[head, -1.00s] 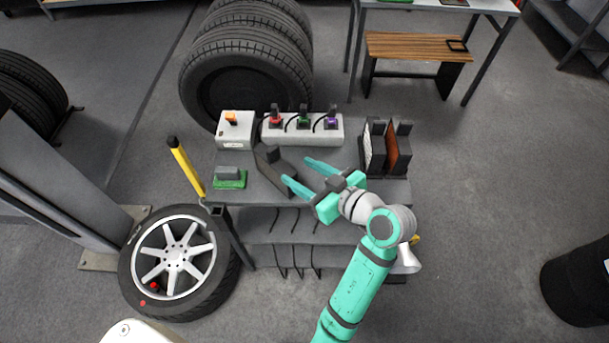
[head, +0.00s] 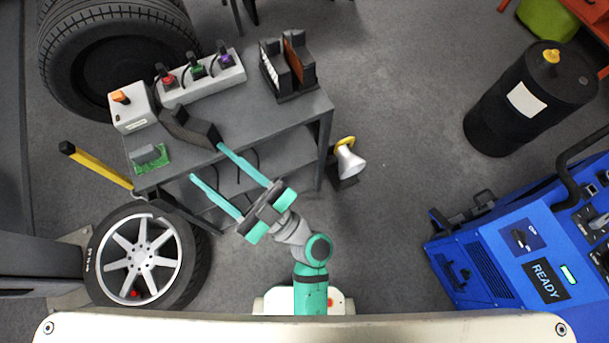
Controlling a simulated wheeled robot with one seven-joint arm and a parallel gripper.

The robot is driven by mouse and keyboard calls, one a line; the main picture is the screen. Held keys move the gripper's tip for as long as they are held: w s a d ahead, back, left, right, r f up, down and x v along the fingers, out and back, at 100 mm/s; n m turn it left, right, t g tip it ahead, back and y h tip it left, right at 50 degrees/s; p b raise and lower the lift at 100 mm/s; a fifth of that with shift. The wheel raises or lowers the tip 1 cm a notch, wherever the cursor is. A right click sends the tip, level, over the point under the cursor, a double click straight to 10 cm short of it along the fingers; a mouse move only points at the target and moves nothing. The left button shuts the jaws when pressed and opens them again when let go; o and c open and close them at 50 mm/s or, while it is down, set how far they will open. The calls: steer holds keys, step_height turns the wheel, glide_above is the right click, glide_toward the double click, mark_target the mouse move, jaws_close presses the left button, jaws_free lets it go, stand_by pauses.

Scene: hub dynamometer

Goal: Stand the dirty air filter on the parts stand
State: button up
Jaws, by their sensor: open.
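A brown, dirty-looking filter panel (head: 292,60) stands upright in a dark slotted holder (head: 297,97) at the right end of the grey bench. A white pleated panel (head: 270,71) stands beside it on the left. I cannot tell for certain which thing is the parts stand. My gripper (head: 207,162) is open and empty, with its two long teal fingers pointing up-left at the bench's front edge. It is well to the lower left of the brown panel and apart from it. One fingertip is close to a dark angled block (head: 190,130) in the picture.
On the bench (head: 255,117) are a strip with coloured plugs (head: 203,82), a white box with an orange switch (head: 132,107) and a green-based block (head: 150,158). A yellow post (head: 100,167) and a wheel (head: 140,260) are left. A blue machine (head: 515,245) and black drum (head: 525,100) are right.

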steer(key=s+d+f+m+t+h, duration=0.2)
steer(key=d+f+m+t+h, duration=0.1)
steer(key=d+m+t+h, duration=0.55)
steer(key=s+d+f+m+g+h, duration=0.2)
steer(key=s+d+f+g+h, duration=0.1)
steer(key=s+f+h, duration=0.2)
steer(key=s+d+f+m+g+h, duration=0.3)
steer(key=s+d+f+g+h, duration=0.1)
steer(key=f, duration=0.6)
steer(key=shift+s+d+h, duration=0.3)
steer(key=shift+s+h, duration=0.15)
steer(key=shift+h, duration=0.7)
steer(key=shift+w, duration=0.1)
